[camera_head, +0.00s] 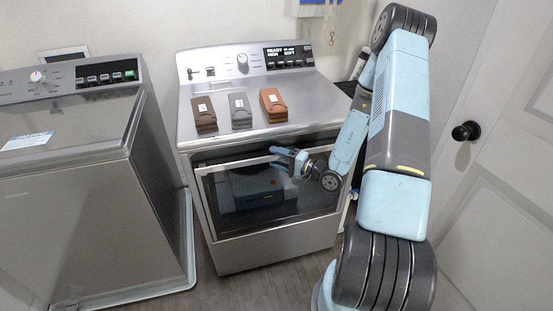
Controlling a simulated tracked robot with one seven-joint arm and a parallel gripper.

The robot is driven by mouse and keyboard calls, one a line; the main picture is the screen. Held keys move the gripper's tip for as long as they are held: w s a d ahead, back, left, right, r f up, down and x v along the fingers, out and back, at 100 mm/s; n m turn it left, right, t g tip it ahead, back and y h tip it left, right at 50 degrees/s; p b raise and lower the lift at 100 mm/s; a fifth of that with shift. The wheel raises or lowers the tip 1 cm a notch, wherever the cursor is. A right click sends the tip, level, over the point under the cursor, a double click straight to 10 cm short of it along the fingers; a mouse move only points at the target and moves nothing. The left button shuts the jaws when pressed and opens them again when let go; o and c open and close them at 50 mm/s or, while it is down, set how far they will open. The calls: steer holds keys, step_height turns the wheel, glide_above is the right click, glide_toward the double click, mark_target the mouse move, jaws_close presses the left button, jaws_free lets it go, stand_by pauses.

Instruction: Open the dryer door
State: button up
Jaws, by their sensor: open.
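The dryer (255,251) stands in the middle of the head view, with its front facing me. Its door (207,205) has a light metal frame around a dark glass window with a blurred reflection in it. A dark strip shows between the dryer's top panel and the door's upper edge; I cannot tell whether the door is fully closed or slightly ajar. My gripper (276,158) is open at the door's upper edge, right of its middle. Its fingers point left and look empty. I cannot tell whether they touch the door, and the gripper hides part of that edge.
Three stacks of folded cloth, dark brown (204,114), grey (240,110) and rust (273,105), lie on the dryer. A topload washer (85,215) stands left. A white room door (495,165) with a black knob (466,131) is at right. Some floor (262,290) in front is clear.

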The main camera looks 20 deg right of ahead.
steer(key=shift+s, duration=0.1)
jaws_close()
stand_by(0.4)
